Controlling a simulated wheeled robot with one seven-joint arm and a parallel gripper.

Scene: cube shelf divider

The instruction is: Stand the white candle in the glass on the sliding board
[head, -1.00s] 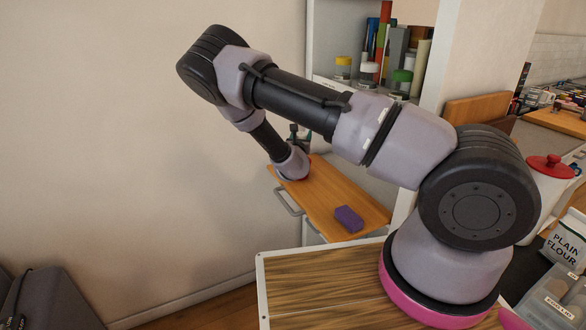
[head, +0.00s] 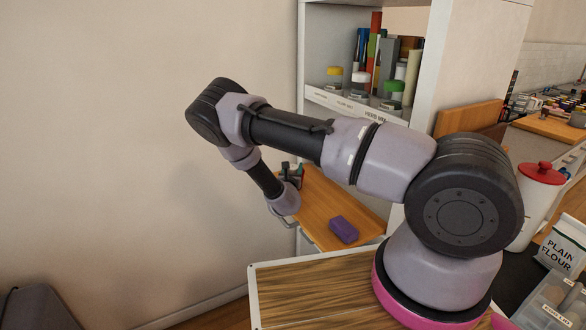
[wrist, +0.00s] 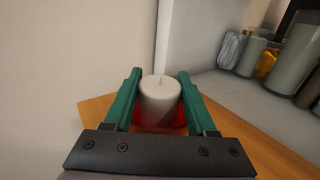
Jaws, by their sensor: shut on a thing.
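The white candle (wrist: 160,98) stands upright between the green fingers of my gripper (wrist: 159,92) in the wrist view. The fingers are shut on its sides. Something red (wrist: 150,129) shows just below the candle; I cannot tell whether it is the glass. The orange-brown sliding board (wrist: 97,107) lies beneath and around it. In the head view, my gripper (head: 291,172) is at the far left part of the sliding board (head: 318,205), partly behind my own wrist. The candle is not clear there, and no glass can be made out.
A purple block (head: 343,229) lies on the near part of the board. A shelf (head: 352,104) with coloured jars and upright items stands behind it. Glass jars (wrist: 249,55) show at right in the wrist view. A plain wall (head: 130,140) is on the left.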

